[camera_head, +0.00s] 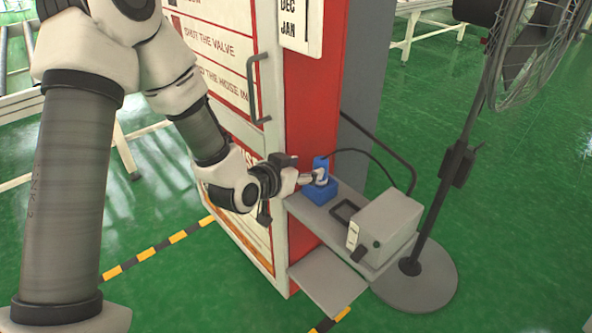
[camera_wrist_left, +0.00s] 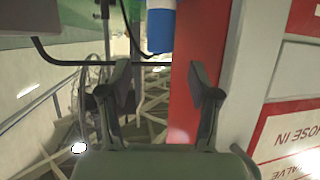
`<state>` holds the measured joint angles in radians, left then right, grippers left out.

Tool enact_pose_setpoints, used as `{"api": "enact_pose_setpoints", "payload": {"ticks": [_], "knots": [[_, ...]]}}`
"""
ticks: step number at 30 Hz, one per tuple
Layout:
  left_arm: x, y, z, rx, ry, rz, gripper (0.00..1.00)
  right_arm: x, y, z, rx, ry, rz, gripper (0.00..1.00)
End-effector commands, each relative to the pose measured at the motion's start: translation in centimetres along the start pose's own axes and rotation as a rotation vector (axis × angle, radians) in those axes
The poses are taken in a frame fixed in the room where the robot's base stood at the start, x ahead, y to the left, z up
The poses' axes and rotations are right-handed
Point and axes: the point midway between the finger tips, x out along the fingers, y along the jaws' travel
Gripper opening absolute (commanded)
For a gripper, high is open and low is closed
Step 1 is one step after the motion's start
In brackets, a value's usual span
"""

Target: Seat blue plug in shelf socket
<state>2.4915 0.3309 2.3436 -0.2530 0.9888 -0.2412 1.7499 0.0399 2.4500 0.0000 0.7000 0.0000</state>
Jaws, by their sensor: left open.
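The blue plug (camera_head: 321,164) stands upright over the blue socket block (camera_head: 318,196) on the grey shelf (camera_head: 305,213). A pale band shows between plug and block; I cannot tell how deep the plug sits. My left gripper (camera_head: 311,178) is at the plug's left side, at the height of the pale band. In the left wrist view my left gripper (camera_wrist_left: 162,80) is open, with nothing between its fingertips. A blue part, likely the plug (camera_wrist_left: 160,31), shows beyond the fingertips at the top. My right gripper is not in view.
A grey box (camera_head: 385,228) sits on the shelf, with a black cable (camera_head: 378,158) running from the plug side. A red and white cabinet (camera_head: 322,110) stands behind my left wrist. A stand fan (camera_head: 455,165) is at the right. Green floor lies open in front.

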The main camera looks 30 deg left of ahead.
Motion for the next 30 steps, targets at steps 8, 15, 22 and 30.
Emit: {"api": "enact_pose_setpoints", "payload": {"ticks": [8,15,22,30], "knots": [[-3.7,0.0,0.0,-0.001,-0.001,0.000,0.62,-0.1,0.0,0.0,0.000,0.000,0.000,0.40],[-2.9,1.1,7.6,-0.028,-0.199,0.004,0.62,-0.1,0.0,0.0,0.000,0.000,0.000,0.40],[-8.5,5.0,30.8,-0.124,-0.839,-0.039,0.62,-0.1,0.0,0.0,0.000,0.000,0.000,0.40],[-16.5,7.2,41.1,-0.167,-1.183,-0.104,0.62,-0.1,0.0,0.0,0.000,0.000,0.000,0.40]]}}
